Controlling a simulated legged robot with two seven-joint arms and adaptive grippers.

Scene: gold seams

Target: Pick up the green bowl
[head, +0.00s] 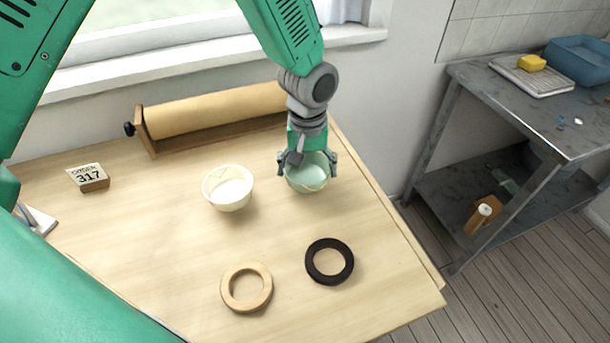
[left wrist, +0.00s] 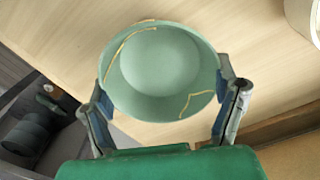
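The green bowl (head: 307,180) is pale green with gold seams. It sits toward the right back of the wooden table, and I see no clear gap under it. My left gripper (head: 308,166) comes down over it with one finger on each side. In the left wrist view the green bowl (left wrist: 160,75) fills the space between the fingers of the left gripper (left wrist: 165,85), with little or no gap. I cannot tell whether the fingers press on it. My right gripper is not in view.
A cream bowl (head: 228,190) stands just left of the green bowl. A pale ring (head: 229,290) and a black ring (head: 313,264) lie nearer the front. A metal bench (head: 500,100) is at right.

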